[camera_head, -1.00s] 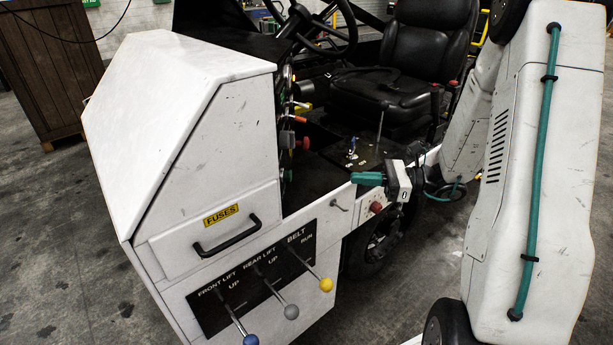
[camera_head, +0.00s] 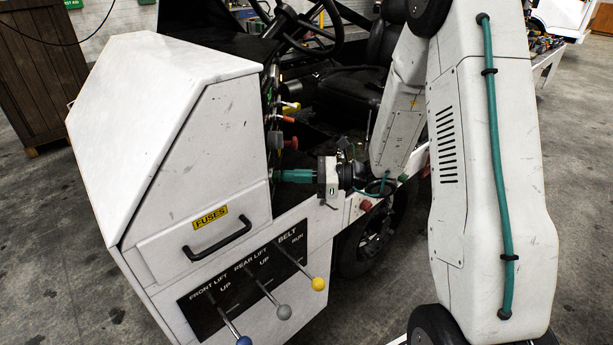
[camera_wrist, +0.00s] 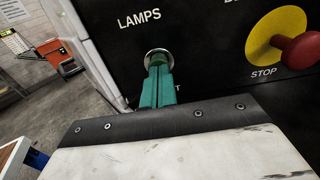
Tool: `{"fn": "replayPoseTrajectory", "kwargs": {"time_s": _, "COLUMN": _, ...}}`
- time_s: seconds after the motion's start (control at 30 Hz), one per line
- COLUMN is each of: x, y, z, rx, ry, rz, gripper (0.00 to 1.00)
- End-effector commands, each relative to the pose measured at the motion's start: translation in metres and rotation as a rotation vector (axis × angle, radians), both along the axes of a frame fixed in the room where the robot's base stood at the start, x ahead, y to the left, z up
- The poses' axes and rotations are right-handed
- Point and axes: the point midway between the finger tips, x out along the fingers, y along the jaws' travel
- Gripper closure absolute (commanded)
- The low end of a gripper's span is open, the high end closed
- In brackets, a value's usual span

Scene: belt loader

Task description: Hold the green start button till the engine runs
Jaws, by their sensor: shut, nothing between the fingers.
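My gripper (camera_wrist: 157,82) is shut, with its teal fingers together and nothing between them. In the wrist view its tips are at a metal ring (camera_wrist: 157,53) on the black panel, below the word LAMPS. A label below the ring is mostly covered by the fingers; its last letter looks like a T. I cannot make out a green button cap; the fingertips cover the ring's middle. Whether they touch or press it I cannot tell. In the head view my gripper (camera_head: 280,176) points left at the dashboard's side, whose face is seen edge-on.
A red STOP knob (camera_wrist: 299,49) on a yellow disc (camera_wrist: 266,46) is right of the fingers. The head view shows a FUSES drawer (camera_head: 205,222), levers with blue, grey and yellow (camera_head: 318,284) knobs, and a black seat (camera_head: 345,95) behind my arm.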

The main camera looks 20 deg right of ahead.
Motion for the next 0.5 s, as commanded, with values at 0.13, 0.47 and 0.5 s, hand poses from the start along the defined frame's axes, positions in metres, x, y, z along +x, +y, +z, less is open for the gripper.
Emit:
{"fn": "replayPoseTrajectory", "kwargs": {"time_s": 0.13, "x": 0.001, "y": 0.001, "z": 0.000, "rx": 0.000, "ry": 0.000, "rz": 0.000, "gripper": 1.00}}
{"fn": "replayPoseTrajectory", "kwargs": {"time_s": 0.47, "x": 0.005, "y": 0.011, "z": 0.000, "rx": -0.001, "ry": 0.000, "rz": 0.003, "gripper": 1.00}}
{"fn": "replayPoseTrajectory", "kwargs": {"time_s": 0.5, "x": 0.007, "y": 0.015, "z": 0.000, "rx": 0.000, "ry": 0.000, "rz": 0.003, "gripper": 1.00}}
